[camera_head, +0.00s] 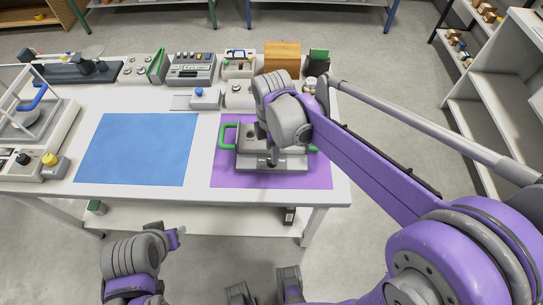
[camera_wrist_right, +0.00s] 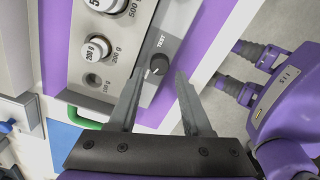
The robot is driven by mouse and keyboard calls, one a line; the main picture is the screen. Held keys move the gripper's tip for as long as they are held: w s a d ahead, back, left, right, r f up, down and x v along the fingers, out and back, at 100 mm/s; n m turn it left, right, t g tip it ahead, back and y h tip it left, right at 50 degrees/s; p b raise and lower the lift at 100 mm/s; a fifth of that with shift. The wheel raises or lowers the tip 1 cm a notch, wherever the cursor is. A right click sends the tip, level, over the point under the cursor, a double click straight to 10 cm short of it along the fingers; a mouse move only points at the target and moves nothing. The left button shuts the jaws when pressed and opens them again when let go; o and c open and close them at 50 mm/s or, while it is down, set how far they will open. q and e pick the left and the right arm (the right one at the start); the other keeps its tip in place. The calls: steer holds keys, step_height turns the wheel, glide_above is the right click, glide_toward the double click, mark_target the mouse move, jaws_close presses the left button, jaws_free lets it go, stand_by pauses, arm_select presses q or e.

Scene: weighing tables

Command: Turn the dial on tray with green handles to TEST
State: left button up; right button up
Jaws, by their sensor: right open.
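The grey tray with green handles (camera_head: 292,162) sits on the purple mat (camera_head: 230,178). One green handle (camera_wrist_right: 86,123) shows in the right wrist view. The tray's small dark round dial (camera_wrist_right: 157,65) is on a grey panel strip, with the word TEST (camera_wrist_right: 161,41) printed beside it. A small pale mark shows on the dial; its exact direction is hard to read. My right gripper (camera_wrist_right: 160,74) is open, its fingers on either side of the dial, and I cannot tell whether they touch it. In the head view the right arm covers part of the tray. My left arm (camera_head: 135,258) is low at the left, its jaws unclear.
Weights marked 500 g and 200 g (camera_wrist_right: 97,47) sit in the tray. A blue mat (camera_head: 138,148) lies empty to the left. Instruments, a grey box with buttons (camera_head: 190,69) and a wooden block (camera_head: 282,56) line the table's back. A balance (camera_head: 50,160) stands at the left.

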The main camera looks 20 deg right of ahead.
steer(key=shift+f, duration=2.05)
jaws_close()
